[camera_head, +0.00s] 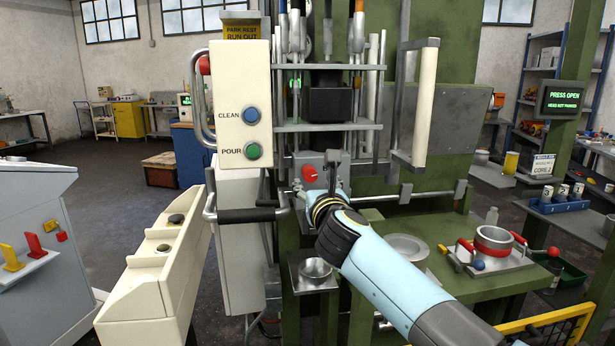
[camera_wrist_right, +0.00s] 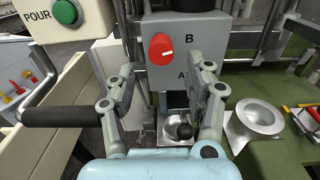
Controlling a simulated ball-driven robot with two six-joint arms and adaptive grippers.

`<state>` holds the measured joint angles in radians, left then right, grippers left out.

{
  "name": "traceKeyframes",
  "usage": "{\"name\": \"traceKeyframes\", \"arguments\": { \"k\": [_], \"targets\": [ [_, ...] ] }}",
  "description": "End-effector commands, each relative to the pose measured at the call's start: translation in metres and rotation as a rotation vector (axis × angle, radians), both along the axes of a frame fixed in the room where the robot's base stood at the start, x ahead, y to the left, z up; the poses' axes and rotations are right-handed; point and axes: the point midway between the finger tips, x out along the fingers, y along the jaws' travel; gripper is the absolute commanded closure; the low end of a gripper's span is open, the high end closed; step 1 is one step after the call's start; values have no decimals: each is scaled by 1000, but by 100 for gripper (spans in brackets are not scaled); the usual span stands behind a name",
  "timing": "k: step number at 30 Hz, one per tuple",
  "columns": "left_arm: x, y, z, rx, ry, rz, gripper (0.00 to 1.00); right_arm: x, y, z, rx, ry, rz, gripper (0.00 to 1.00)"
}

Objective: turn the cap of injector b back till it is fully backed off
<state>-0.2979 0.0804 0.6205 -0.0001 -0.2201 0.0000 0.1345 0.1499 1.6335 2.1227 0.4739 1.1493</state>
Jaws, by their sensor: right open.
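The machine's grey selector box (camera_head: 330,171) stands in the middle of the head view, with a red knob (camera_head: 309,174) on its front. In the right wrist view the red knob (camera_wrist_right: 161,48) sits beside the letters B and A. I cannot make out which part is injector b or its cap. Slim upright parts with coloured tops (camera_head: 360,8) rise at the top of the machine. My right gripper (camera_wrist_right: 165,78) is open and empty in front of the grey box, its fingers either side of the box's lower part. My left gripper is not in view.
A cream panel (camera_head: 241,97) with CLEAN and POUR buttons and a black handle (camera_head: 246,215) stand left of my right gripper. A small metal cup (camera_head: 315,268) is below. The green bench (camera_head: 480,284) at right carries a red-ringed drum (camera_head: 493,242).

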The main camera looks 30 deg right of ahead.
Motion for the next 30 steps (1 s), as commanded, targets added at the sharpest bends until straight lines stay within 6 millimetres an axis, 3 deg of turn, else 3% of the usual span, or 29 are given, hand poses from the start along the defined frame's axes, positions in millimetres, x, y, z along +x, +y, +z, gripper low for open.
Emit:
{"name": "traceKeyframes", "arguments": {
  "k": [4, 9, 15, 22, 30],
  "targets": [
    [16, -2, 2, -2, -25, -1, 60, 29, -13, 1, -3, 0, -2, 46],
    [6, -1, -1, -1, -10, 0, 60, 53, -25, 0, -4, -1, -2, 46],
    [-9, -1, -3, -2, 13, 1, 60, 65, -30, 0, -2, 0, 0, 46],
    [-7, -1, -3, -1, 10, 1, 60, 66, -30, 0, -2, 0, 0, 46],
    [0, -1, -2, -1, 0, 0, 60, 65, -30, 0, -3, 0, -1, 79]
  ]
}}
